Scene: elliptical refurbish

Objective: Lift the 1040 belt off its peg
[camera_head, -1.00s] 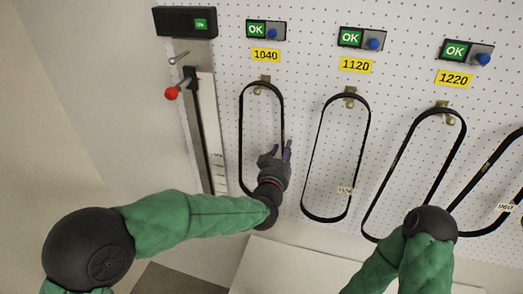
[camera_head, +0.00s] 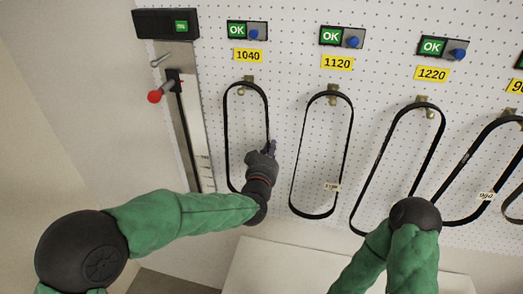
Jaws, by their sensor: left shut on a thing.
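The 1040 belt (camera_head: 226,135) is a black elongated loop hanging from its brass peg (camera_head: 248,80) below the yellow 1040 label (camera_head: 248,56). Its top still rests at the peg. My left gripper (camera_head: 269,148) is at the belt's right side, below mid-height, and is shut on that strand. The gripper hides the lower right part of the loop. My right arm (camera_head: 412,232) comes in at the lower right; its gripper does not show.
The 1120 belt (camera_head: 292,185) hangs close to the right of my left gripper, and the 1220 belt (camera_head: 372,178) hangs beyond it. A vertical gauge rail with a red knob (camera_head: 154,97) stands to the left. A pale surface (camera_head: 290,268) lies below the pegboard.

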